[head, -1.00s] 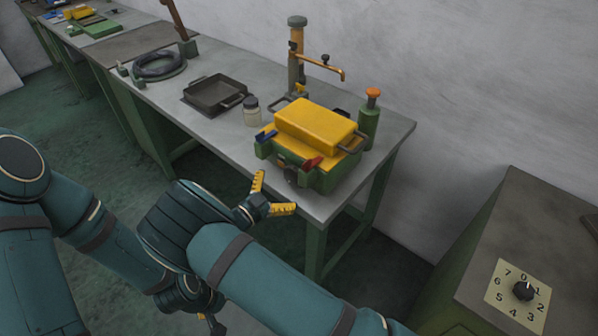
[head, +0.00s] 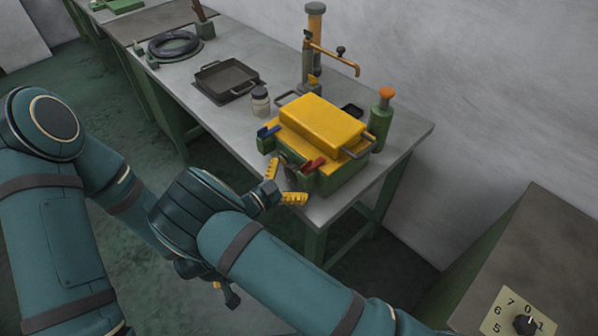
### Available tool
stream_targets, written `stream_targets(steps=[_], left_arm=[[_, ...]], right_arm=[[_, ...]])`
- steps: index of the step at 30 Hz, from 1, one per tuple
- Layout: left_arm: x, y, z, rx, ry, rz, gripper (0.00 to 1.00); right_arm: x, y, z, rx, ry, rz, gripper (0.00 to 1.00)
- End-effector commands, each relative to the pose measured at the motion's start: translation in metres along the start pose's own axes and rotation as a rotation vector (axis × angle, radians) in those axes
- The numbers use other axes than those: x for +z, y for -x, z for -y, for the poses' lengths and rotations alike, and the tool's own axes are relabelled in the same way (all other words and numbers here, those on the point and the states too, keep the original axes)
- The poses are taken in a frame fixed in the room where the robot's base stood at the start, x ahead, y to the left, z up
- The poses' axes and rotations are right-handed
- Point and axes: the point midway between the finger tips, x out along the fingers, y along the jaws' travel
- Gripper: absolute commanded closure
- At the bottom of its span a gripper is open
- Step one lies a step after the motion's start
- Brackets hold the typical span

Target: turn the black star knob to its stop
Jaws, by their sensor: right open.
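A green box-shaped machine (head: 345,178) with a yellow top (head: 322,120) stands at the near right end of the grey workbench in the head view. A dark knob-like part (head: 290,178) sits low on its front, partly hidden by my fingers; its star shape cannot be made out. My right gripper (head: 284,184) is open, its yellow fingers spread around or just in front of this part. I cannot tell whether they touch it. My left gripper (head: 226,292) shows only in part below my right arm, and its jaws are unclear.
A blue handle (head: 269,132) and a red handle (head: 313,165) flank the dark part. A green bottle (head: 381,122), a jar (head: 260,102) and a black tray (head: 226,82) stand nearby. A numbered dial (head: 525,325) is at lower right.

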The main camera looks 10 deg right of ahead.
Motion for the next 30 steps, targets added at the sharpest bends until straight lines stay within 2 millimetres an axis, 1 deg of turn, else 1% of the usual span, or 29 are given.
stream_targets(steps=[14, 17, 18, 19, 20, 27, 30], left_arm=[[-0.0003, 0.0006, -0.0001, 0.0, 0.001, -0.001, 0.0], [-0.0003, 0.0006, -0.0001, 0.0, 0.001, -0.001, 0.0], [-0.0003, 0.0006, -0.0001, 0.0, 0.001, -0.001, 0.0], [-0.0003, 0.0006, -0.0001, 0.0, 0.001, -0.001, 0.0], [-0.0003, 0.0006, -0.0001, 0.0, 0.001, -0.001, 0.0], [-0.0001, 0.0001, 0.0, 0.0, 0.0, 0.0, 0.0], [0.002, -0.006, 0.0023, 0.0, -0.001, 0.004, 0.0]], right_arm=[[0.0001, 0.0026, 0.0, 0.0, 0.0, 0.0, 0.0], [0.0, 0.0026, 0.0, 0.0, 0.0, 0.0, 0.32], [0.0, 0.0026, 0.0, 0.0, 0.0, 0.0, 0.46], [-0.0001, 0.0026, 0.0001, 0.0, 0.0, 0.0, 0.56], [-0.0002, 0.0025, 0.0002, 0.0, 0.0, 0.0, 0.63], [-0.0007, 0.002, 0.0002, 0.001, -0.003, -0.002, 0.64], [0.0009, 0.0019, -0.0001, 0.002, -0.038, -0.001, 0.64]])
